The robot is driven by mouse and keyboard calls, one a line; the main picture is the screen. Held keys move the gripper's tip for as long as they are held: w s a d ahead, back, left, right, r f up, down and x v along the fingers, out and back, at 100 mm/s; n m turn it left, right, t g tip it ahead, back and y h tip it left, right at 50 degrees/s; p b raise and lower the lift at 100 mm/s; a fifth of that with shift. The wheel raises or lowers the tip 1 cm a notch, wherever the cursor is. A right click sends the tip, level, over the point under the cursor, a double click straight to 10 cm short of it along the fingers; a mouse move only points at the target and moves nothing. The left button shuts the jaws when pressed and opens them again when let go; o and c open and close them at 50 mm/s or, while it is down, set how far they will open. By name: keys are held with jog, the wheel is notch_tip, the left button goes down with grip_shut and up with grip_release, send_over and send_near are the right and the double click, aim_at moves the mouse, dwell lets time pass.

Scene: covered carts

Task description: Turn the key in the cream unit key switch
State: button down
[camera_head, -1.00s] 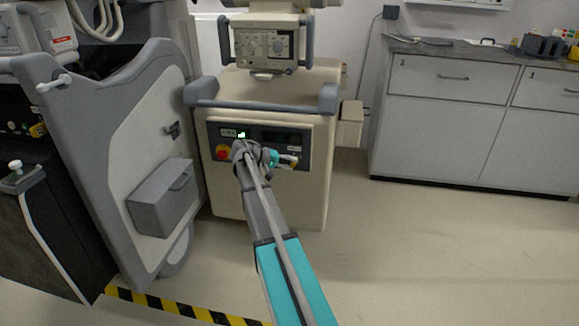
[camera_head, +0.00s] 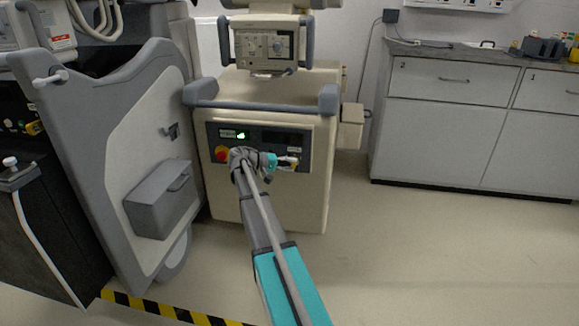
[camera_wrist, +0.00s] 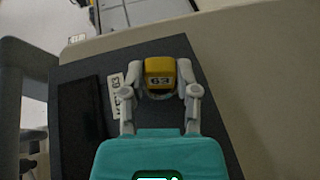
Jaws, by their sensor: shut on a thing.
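The cream unit (camera_head: 318,195) stands at the centre of the head view, with a dark control panel (camera_head: 210,133) on its front. My gripper (camera_head: 291,161) is at the right part of this panel. In the wrist view my gripper (camera_wrist: 161,82) is shut on a yellow key head (camera_wrist: 160,67) with a numbered label, one finger on each side. The key's shaft and the switch under it are hidden by the key head and fingers. A white label (camera_wrist: 116,97) lies beside the left finger on the panel.
A red knob (camera_head: 221,154) and a green display (camera_head: 241,134) are on the panel's left side. A grey cart (camera_head: 100,140) stands close on the left. Cabinets (camera_head: 440,130) stand at the right. The floor between them is clear.

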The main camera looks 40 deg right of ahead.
jog(key=shift+f+n+g+h+b, duration=0.3)
jog(key=shift+g+h+b, duration=0.45)
jog(key=shift+b, duration=0.9)
jog(key=shift+r+h, duration=0.15)
jog(key=shift+h, duration=0.1)
jog(key=shift+c, duration=1.4)
grip_release()
jog(key=shift+r+t+y+p, duration=0.3)
jog(key=shift+t+y+p, duration=0.15)
jog(key=shift+p, duration=0.55)
